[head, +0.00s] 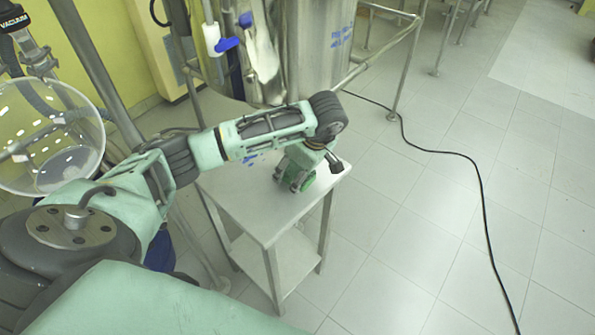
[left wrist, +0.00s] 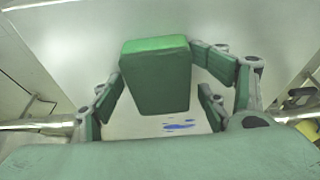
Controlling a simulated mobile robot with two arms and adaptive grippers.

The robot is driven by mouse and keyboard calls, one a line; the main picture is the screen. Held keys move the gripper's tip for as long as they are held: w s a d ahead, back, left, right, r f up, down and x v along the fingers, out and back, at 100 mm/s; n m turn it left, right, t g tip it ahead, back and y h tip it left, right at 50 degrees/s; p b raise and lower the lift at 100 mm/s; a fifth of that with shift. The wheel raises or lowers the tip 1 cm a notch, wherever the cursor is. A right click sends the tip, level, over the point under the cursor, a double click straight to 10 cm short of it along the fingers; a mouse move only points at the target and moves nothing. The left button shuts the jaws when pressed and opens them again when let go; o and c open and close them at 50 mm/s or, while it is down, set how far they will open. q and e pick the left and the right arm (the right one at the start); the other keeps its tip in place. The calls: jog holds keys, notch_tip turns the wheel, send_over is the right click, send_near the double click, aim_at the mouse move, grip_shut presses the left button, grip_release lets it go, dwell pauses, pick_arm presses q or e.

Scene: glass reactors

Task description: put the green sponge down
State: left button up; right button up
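The green sponge (left wrist: 157,80) is a block between the fingers of my left gripper (left wrist: 158,72) in the left wrist view. The fingertips lie against or very close to its sides, and the gripper looks shut on it. In the head view, my left gripper (head: 291,180) points down over the small metal table (head: 252,203), near its right end. A bit of the green sponge (head: 307,182) shows beside the fingers, at or just above the tabletop; I cannot tell whether it touches. My right gripper is not in view.
A steel vessel (head: 322,50) with pipes and a blue-handled valve (head: 227,44) stands behind the table. A clear round bowl (head: 50,135) is at the left. A black cable (head: 470,165) crosses the open tiled floor at the right. The left part of the tabletop looks bare.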

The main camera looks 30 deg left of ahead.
pick_arm(q)
jog(key=shift+r, duration=0.25)
jog(key=v, duration=0.8)
jog(key=shift+a+b, duration=0.1)
jog(key=shift+b, duration=0.25)
jog(key=shift+p+v, duration=0.5)
jog(key=shift+v, duration=1.85)
